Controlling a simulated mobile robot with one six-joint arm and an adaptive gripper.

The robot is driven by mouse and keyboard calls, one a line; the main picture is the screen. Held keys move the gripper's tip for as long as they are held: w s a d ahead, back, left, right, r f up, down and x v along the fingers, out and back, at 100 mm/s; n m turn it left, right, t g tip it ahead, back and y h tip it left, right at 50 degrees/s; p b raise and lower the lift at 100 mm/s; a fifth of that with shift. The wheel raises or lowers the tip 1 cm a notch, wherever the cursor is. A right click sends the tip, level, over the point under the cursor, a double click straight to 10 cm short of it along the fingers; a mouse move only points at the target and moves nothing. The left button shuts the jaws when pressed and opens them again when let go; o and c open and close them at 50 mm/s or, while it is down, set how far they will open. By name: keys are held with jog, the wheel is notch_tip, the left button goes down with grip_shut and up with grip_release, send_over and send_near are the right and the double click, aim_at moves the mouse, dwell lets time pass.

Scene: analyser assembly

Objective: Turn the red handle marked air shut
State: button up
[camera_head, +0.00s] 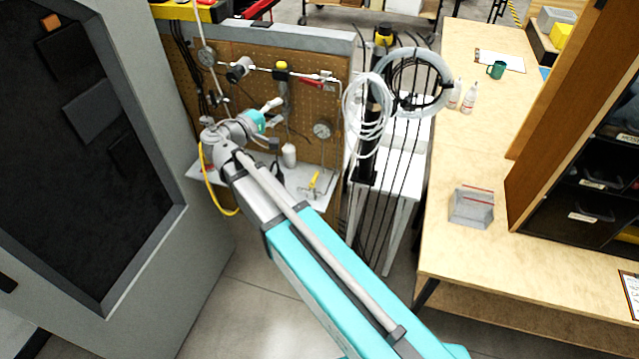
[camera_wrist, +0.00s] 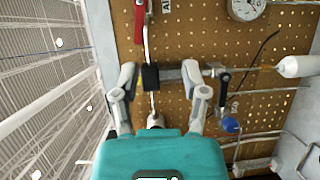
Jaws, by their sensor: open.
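The red handle (camera_head: 309,78) lies along the upper pipe on the pegboard in the head view. In the wrist view the red handle (camera_wrist: 140,24) is at the top edge, partly cut off, beside a partly visible label starting "AI" (camera_wrist: 167,6). My gripper (camera_head: 275,104) is below and left of the handle in the head view. In the wrist view my gripper (camera_wrist: 165,80) has its fingers spread, apart from the red handle. A black fitting (camera_wrist: 150,77) on a pipe shows between the fingers; I cannot tell how far behind them it is.
The pegboard (camera_head: 222,85) also bears a gauge (camera_head: 322,130) and a yellow-topped fitting (camera_head: 281,67). A black lever (camera_wrist: 223,88) and a blue knob (camera_wrist: 231,124) are right of my fingers. A white bottle (camera_head: 289,155) stands on the shelf below. Coiled hoses (camera_head: 367,118) hang at right.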

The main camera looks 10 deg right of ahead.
jog(key=s+d+f+m+g+y+b, duration=0.1)
jog(key=d+f+b, duration=0.4)
jog(key=f, duration=0.6)
jog(key=s+d+f+m+g+y+b, duration=0.2)
jog(key=f+b, duration=0.5)
jog(key=f, duration=0.5)
jog(key=shift+s+d+g+y, duration=0.6)
jog(key=shift+s+d+g, duration=0.8)
jog(key=shift+s+d, duration=0.25)
jog(key=shift+r, duration=0.1)
notch_tip(320, 180, up, 12)
jog(key=w+a+n+t+h+p, duration=0.1)
jog(key=w+a+t+p, duration=0.1)
jog(key=t+p, duration=0.4)
jog(key=n+t+y+p, duration=0.2)
jog(key=n+t+p, duration=0.3)
jog(key=p, duration=0.3)
send_near(306, 82)
jog(key=v, duration=0.3)
jog(key=shift+s+a, duration=0.1)
jog(key=shift+a, duration=0.1)
jog(key=shift+d, duration=0.1)
jog(key=x, duration=1.3)
jog(key=shift+w+d, duration=0.2)
jog(key=shift+w, duration=0.15)
